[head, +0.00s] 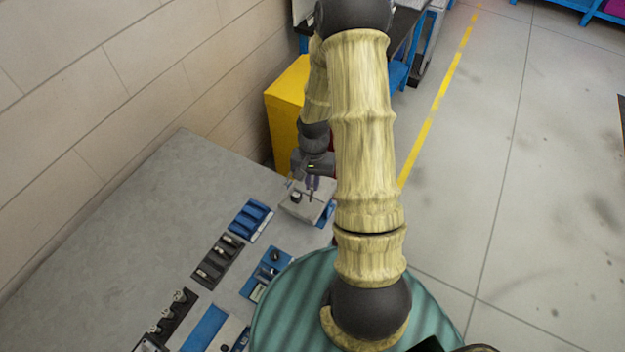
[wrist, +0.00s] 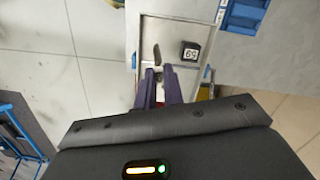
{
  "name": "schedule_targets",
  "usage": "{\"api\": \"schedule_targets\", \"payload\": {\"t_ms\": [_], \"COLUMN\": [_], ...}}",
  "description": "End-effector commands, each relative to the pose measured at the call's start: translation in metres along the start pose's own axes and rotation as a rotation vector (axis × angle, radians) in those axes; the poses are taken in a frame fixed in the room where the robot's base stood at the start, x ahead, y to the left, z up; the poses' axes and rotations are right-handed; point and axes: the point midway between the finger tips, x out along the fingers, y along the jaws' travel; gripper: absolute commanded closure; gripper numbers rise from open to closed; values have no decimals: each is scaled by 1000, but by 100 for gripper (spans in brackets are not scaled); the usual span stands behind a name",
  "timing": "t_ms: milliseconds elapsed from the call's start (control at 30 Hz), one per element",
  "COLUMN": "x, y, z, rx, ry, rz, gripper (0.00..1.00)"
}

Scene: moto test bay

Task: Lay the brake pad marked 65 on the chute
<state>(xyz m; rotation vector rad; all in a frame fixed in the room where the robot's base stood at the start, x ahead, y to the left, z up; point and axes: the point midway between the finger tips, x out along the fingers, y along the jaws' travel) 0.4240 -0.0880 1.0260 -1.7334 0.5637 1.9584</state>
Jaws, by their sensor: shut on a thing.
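My gripper (head: 312,183) is low over a pale grey tray-like surface (head: 318,207), which seems to be the chute, at the far right end of the bench. In the wrist view its two purple fingers (wrist: 159,72) are shut on a dark, slim brake pad (wrist: 157,54), seen nearly edge-on above the pale chute surface (wrist: 171,28). No mark shows on the pad. I cannot tell whether it touches the surface. A small black block (wrist: 190,50) with a white label, apparently 65 upside down, stands on the surface beside the pad; the head view also shows this block (head: 296,197).
A blue slotted holder (head: 250,219), dark holders (head: 217,259) and a blue fixture (head: 266,272) stand nearer on the bench. A yellow cabinet (head: 286,108) is behind the bench end, a brick wall at left. The bench's left part is clear.

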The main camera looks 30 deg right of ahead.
Motion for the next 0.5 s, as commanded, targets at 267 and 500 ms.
{"api": "schedule_targets", "payload": {"t_ms": [267, 500], "x": [21, 24], "y": [0, 0], "z": [-2, -3], "rx": [0, 0], "ry": [0, 0], "rz": [0, 0], "gripper": [100, 100]}}
